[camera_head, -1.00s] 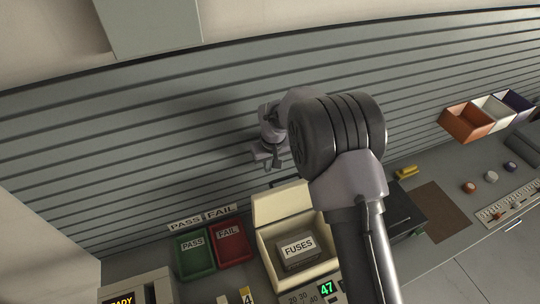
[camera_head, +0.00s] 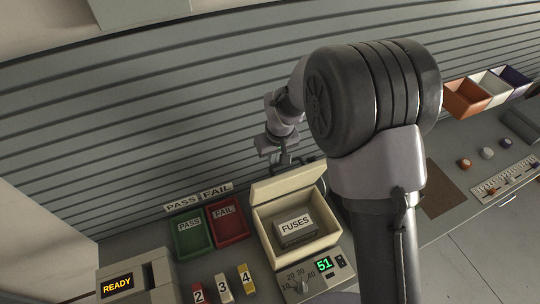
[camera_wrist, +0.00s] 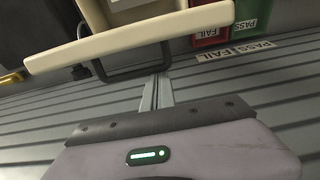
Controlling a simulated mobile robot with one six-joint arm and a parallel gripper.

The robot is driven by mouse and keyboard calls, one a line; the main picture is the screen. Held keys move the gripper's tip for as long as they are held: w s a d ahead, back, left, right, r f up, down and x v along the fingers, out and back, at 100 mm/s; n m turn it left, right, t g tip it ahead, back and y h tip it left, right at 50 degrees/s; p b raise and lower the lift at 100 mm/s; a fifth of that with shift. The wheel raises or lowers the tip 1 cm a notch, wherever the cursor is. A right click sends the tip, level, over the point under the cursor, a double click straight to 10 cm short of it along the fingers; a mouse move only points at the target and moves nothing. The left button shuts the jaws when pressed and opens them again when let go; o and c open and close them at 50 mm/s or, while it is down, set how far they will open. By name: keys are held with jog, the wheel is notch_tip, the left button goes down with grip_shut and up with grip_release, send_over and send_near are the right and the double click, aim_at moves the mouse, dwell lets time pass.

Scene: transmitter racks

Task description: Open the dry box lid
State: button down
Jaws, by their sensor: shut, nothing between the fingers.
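The dry box (camera_head: 262,235) is a cream box on the bench, with a grey block labelled FUSES (camera_head: 296,226) inside. Its cream lid (camera_head: 288,183) stands raised at the back edge, so the inside is visible. In the wrist view the lid (camera_wrist: 130,41) shows as a pale slanted strip, with a dark loop handle (camera_wrist: 122,72) beside it. My gripper (camera_head: 285,161) is behind the lid's top edge. In the wrist view its fingers (camera_wrist: 157,88) are together and empty, with tips close to the handle; I cannot tell whether they touch it.
Green PASS (camera_head: 190,234) and red FAIL (camera_head: 227,220) trays sit left of the box. A panel with a green display (camera_head: 324,264) is in front. A slatted wall (camera_head: 150,130) rises close behind my gripper. Coloured bins (camera_head: 465,98) are at far right.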

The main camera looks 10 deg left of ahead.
jog(key=shift+w, duration=0.15)
jog(key=v, duration=1.7)
jog(key=shift+r, duration=0.25)
